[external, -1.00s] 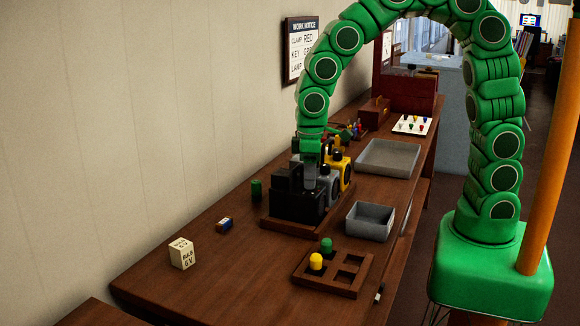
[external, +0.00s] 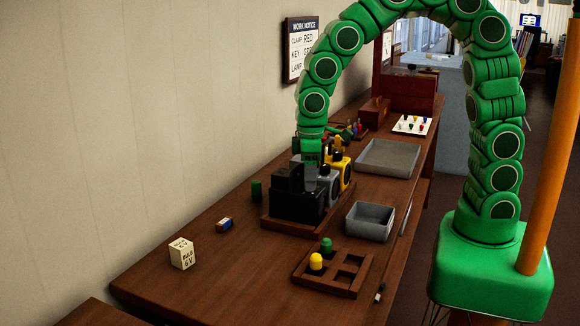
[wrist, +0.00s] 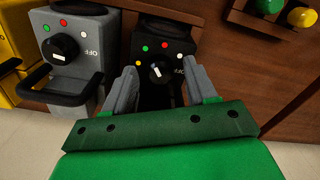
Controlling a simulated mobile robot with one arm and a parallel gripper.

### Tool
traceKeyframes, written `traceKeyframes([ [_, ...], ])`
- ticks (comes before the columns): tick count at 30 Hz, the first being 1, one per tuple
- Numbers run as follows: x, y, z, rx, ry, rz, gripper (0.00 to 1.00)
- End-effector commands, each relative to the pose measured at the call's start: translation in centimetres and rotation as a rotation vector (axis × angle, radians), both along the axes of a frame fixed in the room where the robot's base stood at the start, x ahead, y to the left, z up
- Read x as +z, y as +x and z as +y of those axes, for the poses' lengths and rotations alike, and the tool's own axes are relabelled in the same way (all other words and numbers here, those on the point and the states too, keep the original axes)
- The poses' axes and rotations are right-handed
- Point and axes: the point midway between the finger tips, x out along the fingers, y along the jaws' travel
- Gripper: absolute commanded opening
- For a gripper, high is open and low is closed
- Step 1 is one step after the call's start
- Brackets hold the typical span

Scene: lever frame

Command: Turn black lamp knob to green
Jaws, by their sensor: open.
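The black lamp (external: 288,206) stands on a wooden base on the bench and shows in the wrist view (wrist: 178,35). Its round black knob (wrist: 160,73) has a white pointer mark, lying slanted near the middle of the knob. Around the knob are an orange-yellow dot, a green dot (wrist: 145,48), a red dot and a white dot by the word OFF. My gripper (wrist: 160,70) is open, with one grey finger on each side of the knob; contact cannot be told. In the external view my gripper (external: 311,176) points down at the lamp, which partly hides it.
A grey lamp (wrist: 75,60) with its own knob and black handle is close beside, then a yellow lamp (external: 345,172). A grey tray (external: 370,221) and a wooden rack (external: 333,275) with yellow and green caps lie nearby. The wall sign (external: 300,50) is partly readable.

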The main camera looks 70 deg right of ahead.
Motion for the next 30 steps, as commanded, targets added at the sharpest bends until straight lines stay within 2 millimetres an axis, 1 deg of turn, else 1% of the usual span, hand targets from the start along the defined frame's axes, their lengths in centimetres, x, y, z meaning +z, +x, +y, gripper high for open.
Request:
traceKeyframes([
  [4, 0.00, 0.02, -0.01, -0.009, 0.000, 0.000, 0.58],
  [8, 0.00, 0.01, -0.02, -0.053, 0.000, 0.000, 0.58],
  [30, 0.00, 0.00, -0.01, -0.577, 0.000, 0.000, 0.58],
])
